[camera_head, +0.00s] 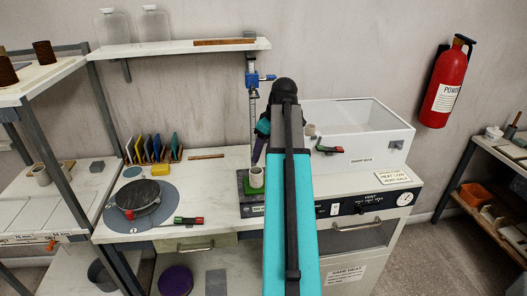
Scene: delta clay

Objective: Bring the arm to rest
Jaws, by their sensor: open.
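My arm, with its turquoise link and dark joint, reaches from the bottom middle up over the worktable (225,172). My gripper (257,158) shows only in part left of the dark joint, as a small purple and teal piece pointing down. The rest of it is hidden behind my arm. It is open, and I see nothing held in it. Just below it a pale cup (256,177) stands upright on a green pad (254,190) at the foot of a stand. Whether the gripper touches the cup I cannot tell.
The upright stand (253,110) with a blue clamp rises close to the gripper. A clear-lidded white box (365,150) is at the right, a dark round turntable (138,197) at the left. A wall shelf (180,47) with glass jars hangs above. A red extinguisher (447,82) is on the wall.

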